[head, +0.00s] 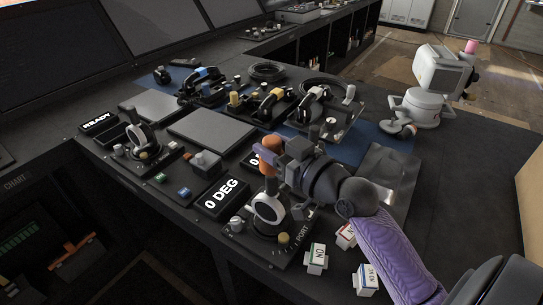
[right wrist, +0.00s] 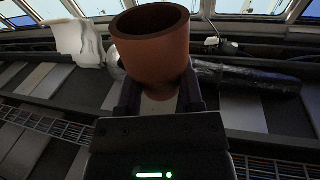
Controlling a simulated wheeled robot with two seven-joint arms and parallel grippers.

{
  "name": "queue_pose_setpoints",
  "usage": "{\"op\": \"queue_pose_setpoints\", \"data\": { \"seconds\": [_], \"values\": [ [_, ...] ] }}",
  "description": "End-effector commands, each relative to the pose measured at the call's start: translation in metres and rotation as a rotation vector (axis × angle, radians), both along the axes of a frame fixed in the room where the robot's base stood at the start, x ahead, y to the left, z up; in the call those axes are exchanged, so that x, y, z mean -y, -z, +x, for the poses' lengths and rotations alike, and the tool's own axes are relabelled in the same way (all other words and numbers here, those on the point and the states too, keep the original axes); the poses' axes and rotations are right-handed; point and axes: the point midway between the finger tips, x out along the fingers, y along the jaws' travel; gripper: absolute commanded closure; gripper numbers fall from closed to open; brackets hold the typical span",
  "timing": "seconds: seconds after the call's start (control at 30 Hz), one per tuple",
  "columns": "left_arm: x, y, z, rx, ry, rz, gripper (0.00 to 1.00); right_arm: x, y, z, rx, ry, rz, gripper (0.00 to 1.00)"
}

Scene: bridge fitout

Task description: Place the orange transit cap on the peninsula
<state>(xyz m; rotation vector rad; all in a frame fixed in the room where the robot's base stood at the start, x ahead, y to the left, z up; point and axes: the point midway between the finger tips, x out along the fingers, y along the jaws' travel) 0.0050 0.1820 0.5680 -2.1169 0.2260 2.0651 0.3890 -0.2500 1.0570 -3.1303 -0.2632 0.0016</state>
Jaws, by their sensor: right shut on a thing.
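My right gripper (head: 283,157) is shut on the orange transit cap (head: 268,151), over the console near the PORT lever unit (head: 268,215). In the right wrist view the cap (right wrist: 152,40) looks like a hollow brown-orange cup, its open end facing up in the picture, its lower part between the two fingers (right wrist: 160,98). In the head view the gripper hides part of the cap. The dark peninsula top (head: 480,170) stretches out to the right beyond the arm, with bare surface there. My left gripper is not in view.
Lever units (head: 265,105) stand on a blue mat behind the gripper. A white jointed device (head: 430,90) stands at the far right. Small labelled switch blocks (head: 316,258) lie in front. A dark tray (head: 392,165) lies behind my right arm.

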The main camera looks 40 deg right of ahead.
Motion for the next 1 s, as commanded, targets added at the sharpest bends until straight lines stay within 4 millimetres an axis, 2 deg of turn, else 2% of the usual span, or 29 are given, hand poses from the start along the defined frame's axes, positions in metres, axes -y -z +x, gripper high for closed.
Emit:
{"op": "queue_pose_setpoints", "data": {
  "seconds": [0.03, 0.2, 0.33, 0.63, 0.67, 0.7, 0.8, 1.0],
  "values": [
    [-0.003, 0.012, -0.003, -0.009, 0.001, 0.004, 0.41, 0.000, 0.021, 0.000, -0.006, -0.002, 0.001, 1.00],
    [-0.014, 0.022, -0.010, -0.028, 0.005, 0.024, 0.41, 0.000, 0.045, 0.000, -0.002, 0.000, 0.000, 1.00],
    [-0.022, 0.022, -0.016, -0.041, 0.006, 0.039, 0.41, 0.000, 0.047, 0.000, 0.000, 0.000, -0.001, 1.00],
    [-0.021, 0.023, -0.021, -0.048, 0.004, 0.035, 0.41, 0.000, 0.050, 0.000, 0.000, 0.000, -0.001, 1.00],
    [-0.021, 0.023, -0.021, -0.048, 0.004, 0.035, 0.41, 0.000, 0.050, 0.000, 0.000, 0.000, -0.001, 0.48],
    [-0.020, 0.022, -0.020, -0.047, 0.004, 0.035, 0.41, 0.000, 0.049, 0.000, 0.001, 0.000, -0.001, 0.39],
    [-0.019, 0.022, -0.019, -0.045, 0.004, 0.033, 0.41, 0.000, 0.049, 0.000, 0.001, 0.000, 0.000, 0.18],
    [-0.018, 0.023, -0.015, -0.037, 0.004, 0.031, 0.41, 0.000, 0.049, 0.000, 0.001, 0.000, 0.000, 0.17]
  ]
}}
